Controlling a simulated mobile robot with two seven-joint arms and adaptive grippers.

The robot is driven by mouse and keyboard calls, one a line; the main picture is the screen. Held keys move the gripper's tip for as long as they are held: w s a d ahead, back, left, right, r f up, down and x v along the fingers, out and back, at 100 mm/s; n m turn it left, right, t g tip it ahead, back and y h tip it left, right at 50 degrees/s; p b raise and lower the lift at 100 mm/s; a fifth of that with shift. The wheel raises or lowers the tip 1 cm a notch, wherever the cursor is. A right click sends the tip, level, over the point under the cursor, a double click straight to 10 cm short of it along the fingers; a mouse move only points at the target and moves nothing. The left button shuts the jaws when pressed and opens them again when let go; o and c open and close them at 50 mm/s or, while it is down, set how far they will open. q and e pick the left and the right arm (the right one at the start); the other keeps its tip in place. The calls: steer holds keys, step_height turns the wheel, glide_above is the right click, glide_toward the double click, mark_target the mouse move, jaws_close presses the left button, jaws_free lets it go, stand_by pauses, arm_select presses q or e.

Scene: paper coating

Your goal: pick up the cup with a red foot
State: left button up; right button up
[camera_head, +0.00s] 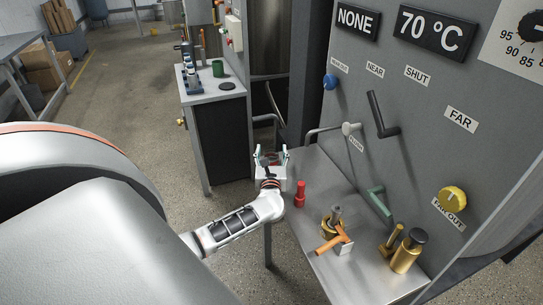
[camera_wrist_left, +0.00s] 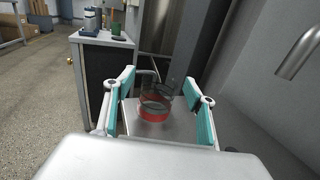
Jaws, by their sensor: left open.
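The cup with a red foot (camera_wrist_left: 156,104) is a clear glass with a red band around its lower part. It stands upright near the far end of the metal table (camera_wrist_left: 160,128), and it shows small and partly hidden in the head view (camera_head: 271,160). My left gripper (camera_head: 272,155) is open, with its teal-padded fingers (camera_wrist_left: 160,88) spread to the left and right of the cup in the wrist view. I cannot tell whether the fingertips reach fully around it. No contact with the cup shows. My right gripper is in neither view.
A red fitting (camera_head: 300,194), a brass valve with an orange handle (camera_head: 336,242) and brass cylinders (camera_head: 407,251) stand nearer on the table. The grey panel (camera_head: 420,90) with levers rises at the right. A side bench (camera_head: 212,92) with a green cup (camera_head: 218,68) stands beyond.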

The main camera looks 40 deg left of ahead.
arm_select(q)
steer(key=shift+x, duration=0.8)
steer(key=c, duration=1.2)
